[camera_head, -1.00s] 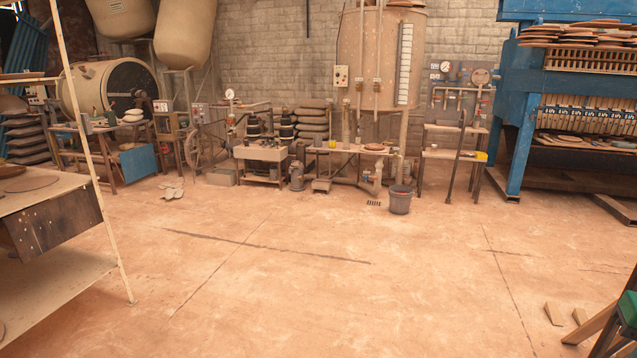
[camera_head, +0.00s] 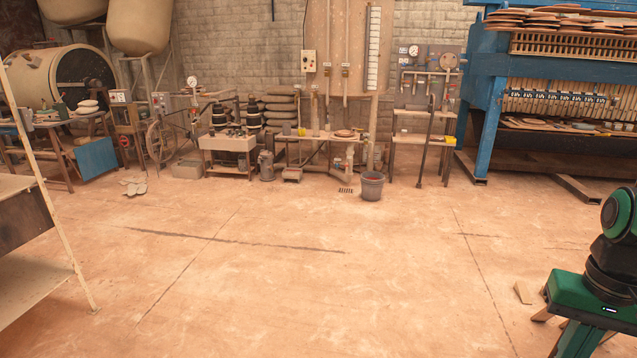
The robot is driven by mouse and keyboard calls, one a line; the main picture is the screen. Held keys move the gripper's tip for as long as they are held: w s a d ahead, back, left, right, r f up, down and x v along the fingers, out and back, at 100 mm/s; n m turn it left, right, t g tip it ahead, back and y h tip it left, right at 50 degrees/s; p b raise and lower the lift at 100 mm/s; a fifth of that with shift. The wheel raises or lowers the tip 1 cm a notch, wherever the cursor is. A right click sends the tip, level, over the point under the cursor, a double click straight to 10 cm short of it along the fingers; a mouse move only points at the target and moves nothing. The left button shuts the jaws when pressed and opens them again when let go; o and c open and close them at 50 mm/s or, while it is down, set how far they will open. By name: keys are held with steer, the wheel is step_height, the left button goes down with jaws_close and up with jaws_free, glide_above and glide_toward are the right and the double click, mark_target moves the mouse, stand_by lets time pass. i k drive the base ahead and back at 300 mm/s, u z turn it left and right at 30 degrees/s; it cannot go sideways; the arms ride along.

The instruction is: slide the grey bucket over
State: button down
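The grey bucket (camera_head: 372,186) stands upright on the floor near the back wall, a little right of the middle. Something reddish shows at its rim. It stands in front of the large tank and its low bench, just right of a small dark floor grate (camera_head: 346,190). My gripper is not in view, and nothing is seen touching the bucket.
A small bench (camera_head: 424,139) with a dark upright bar (camera_head: 424,150) stands right of the bucket. The blue press (camera_head: 484,130) stands further right. A green stool-like thing (camera_head: 580,296) with a dark, rounded device is at lower right. The middle floor is open.

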mark_target(372, 182)
steer(key=z, duration=0.1)
steer(key=i, duration=7.5)
steer(key=u, duration=0.05)
